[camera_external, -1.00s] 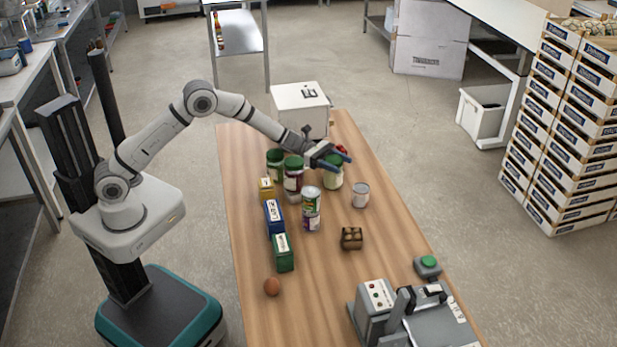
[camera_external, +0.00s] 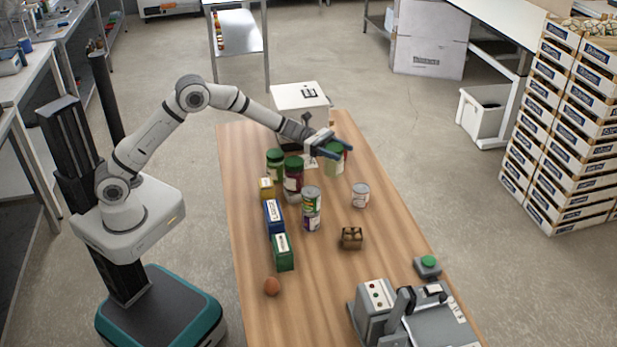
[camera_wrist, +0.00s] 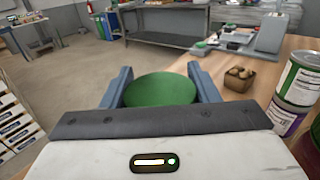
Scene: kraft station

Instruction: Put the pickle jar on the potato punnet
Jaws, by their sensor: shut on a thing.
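The pickle jar (camera_external: 334,167), pale green with a green lid, is held between the fingers of my gripper (camera_external: 335,149) above the far part of the wooden table. In the wrist view its round green lid (camera_wrist: 160,90) fills the gap between the two blue fingers of my gripper (camera_wrist: 162,84). The jar looks upright; its body is hidden there. The potato punnet (camera_external: 351,239), a small brown box with round potatoes in it, stands on the table nearer the camera than the jar. It also shows in the wrist view (camera_wrist: 239,80), right of the lid and apart from it.
Stacked cans (camera_external: 311,208) stand left of the path between jar and punnet, and a single can (camera_external: 360,195) stands just beyond the punnet. Two other green-lidded jars (camera_external: 275,165) (camera_external: 293,175) and several boxes (camera_external: 274,216) line the left. A weighing machine (camera_external: 376,312) stands at the near end.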

